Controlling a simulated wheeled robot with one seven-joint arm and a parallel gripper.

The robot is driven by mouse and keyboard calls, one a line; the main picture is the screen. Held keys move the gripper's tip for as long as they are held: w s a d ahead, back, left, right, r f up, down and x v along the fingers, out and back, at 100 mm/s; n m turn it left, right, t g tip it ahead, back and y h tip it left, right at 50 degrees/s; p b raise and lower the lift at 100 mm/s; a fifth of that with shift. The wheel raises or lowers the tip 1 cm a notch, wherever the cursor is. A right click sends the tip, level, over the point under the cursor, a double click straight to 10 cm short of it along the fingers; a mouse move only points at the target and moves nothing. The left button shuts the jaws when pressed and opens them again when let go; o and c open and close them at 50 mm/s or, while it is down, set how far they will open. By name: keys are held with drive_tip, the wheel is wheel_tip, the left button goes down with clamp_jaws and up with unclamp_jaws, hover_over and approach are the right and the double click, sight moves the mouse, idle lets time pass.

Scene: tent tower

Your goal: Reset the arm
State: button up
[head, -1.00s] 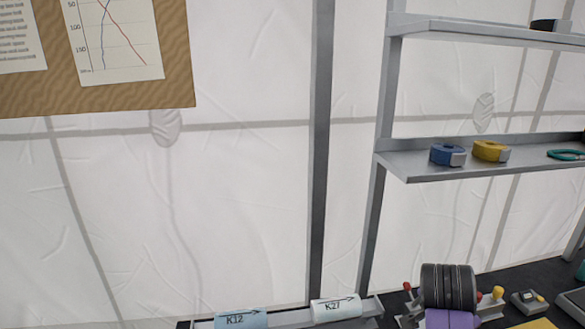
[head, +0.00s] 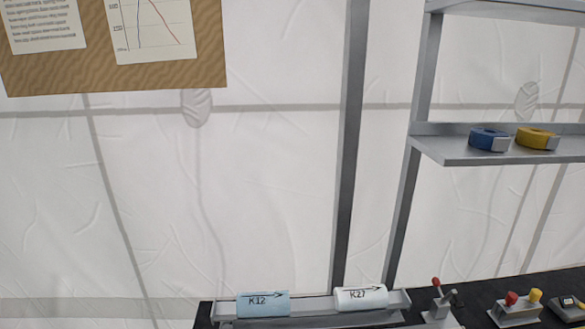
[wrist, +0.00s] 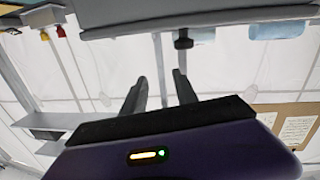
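My gripper (wrist: 160,88) shows in the wrist view, where the picture is upside down. The gripper and arm do not show in the head view.
A rack (head: 400,298) holds a blue K12 cylinder (head: 263,304) and a white K27 cylinder (head: 361,298) on the dark bench (head: 475,292). Red and yellow knobbed devices (head: 518,305) stand to the right. A grey shelf (head: 455,155) carries blue tape (head: 488,139) and yellow tape (head: 536,138).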

drive_tip(key=s+a+f+g+y+b, duration=0.1)
drive_tip(key=s+a+f, duration=0.1)
drive_tip(key=s, duration=1)
drive_tip(key=s+a+f+g+b, duration=0.1)
drive_tip(key=s+a+f+b, duration=0.1)
drive_tip(key=s, duration=1.1)
drive_tip(key=shift+a+f+g+y+b, duration=0.35)
drive_tip(key=shift+a+f, duration=0.4)
drive_tip(key=shift+a, duration=0.25)
